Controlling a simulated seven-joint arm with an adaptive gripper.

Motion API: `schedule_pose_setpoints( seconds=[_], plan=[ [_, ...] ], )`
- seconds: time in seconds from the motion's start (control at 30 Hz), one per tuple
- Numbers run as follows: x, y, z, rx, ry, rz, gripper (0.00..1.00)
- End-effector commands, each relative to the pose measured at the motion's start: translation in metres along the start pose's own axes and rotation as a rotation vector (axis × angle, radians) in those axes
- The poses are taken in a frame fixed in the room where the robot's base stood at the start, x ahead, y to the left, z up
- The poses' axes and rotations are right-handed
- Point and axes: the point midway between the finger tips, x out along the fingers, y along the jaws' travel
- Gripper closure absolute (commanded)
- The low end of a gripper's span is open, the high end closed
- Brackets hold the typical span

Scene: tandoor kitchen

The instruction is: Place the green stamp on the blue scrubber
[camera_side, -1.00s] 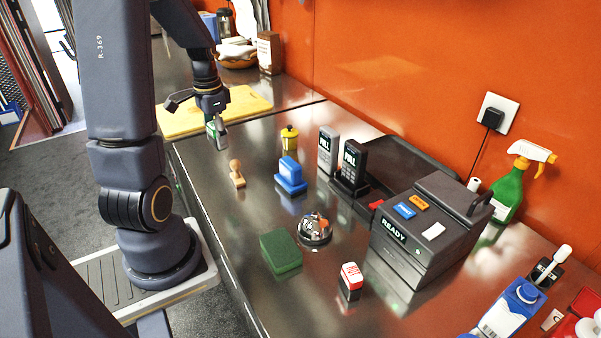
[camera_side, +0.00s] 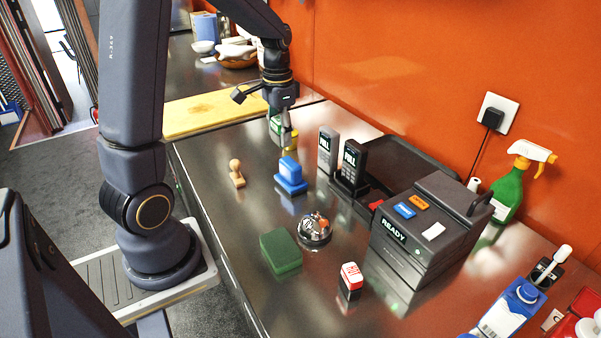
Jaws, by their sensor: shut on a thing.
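My gripper (camera_side: 284,130) hangs over the far part of the dark counter, shut on the green stamp (camera_side: 274,124). The stamp is partly hidden by the fingers, above the counter surface. The blue scrubber (camera_side: 290,178), a blue block with a raised handle-like top, stands on the counter below and nearer the camera than my gripper. Stamp and scrubber are apart.
A yellow container (camera_side: 292,146) is partly hidden behind my gripper. A wooden stamp (camera_side: 236,173) stands left of the scrubber, two handsets (camera_side: 351,166) right. Nearer are a bell (camera_side: 314,230), a green block (camera_side: 281,251), a red-and-white stamp (camera_side: 351,278) and a printer (camera_side: 425,235).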

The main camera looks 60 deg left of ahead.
Motion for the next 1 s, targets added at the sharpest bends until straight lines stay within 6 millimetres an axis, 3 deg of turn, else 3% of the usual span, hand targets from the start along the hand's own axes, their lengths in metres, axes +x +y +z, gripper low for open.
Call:
schedule_pose_setpoints(
  seconds=[0.1,0.2,0.37,0.53,0.97,1.0],
  plan=[
    [0.022,-0.006,-0.016,-0.001,-0.002,0.001,0.84],
    [0.032,-0.01,-0.025,-0.001,0.0,0.0,0.84],
    [0.043,-0.013,-0.033,-0.002,0.0,0.0,0.84],
    [0.068,-0.013,-0.033,-0.002,-0.001,0.001,0.84],
    [0.075,-0.013,-0.033,-0.002,0.001,0.0,0.84],
    [0.076,-0.013,-0.033,-0.002,0.002,-0.001,0.47]
  ],
)
